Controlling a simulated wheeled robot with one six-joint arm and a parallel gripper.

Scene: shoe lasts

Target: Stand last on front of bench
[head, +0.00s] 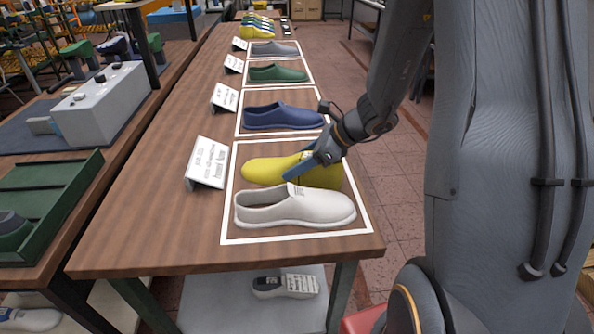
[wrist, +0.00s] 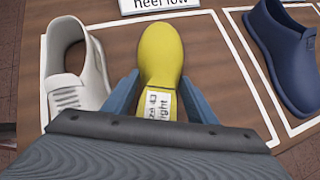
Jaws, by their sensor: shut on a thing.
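The yellow last (head: 262,171) is on or just above the bench (head: 130,228), within the nearest white outlined square, behind the white shoe (head: 295,208). I cannot tell whether it touches the wood. My gripper (head: 305,168) is shut on the yellow last. In the wrist view the last (wrist: 161,50) points away, between the blue fingers (wrist: 160,95), with a white label (wrist: 158,105) reading "size 43 right". The white shoe (wrist: 68,75) is close on its left there.
A navy shoe (head: 283,116), a green shoe (head: 277,73) and a grey shoe (head: 273,49) stand in outlined squares farther along. A white card (head: 207,162) stands left of the nearest square.

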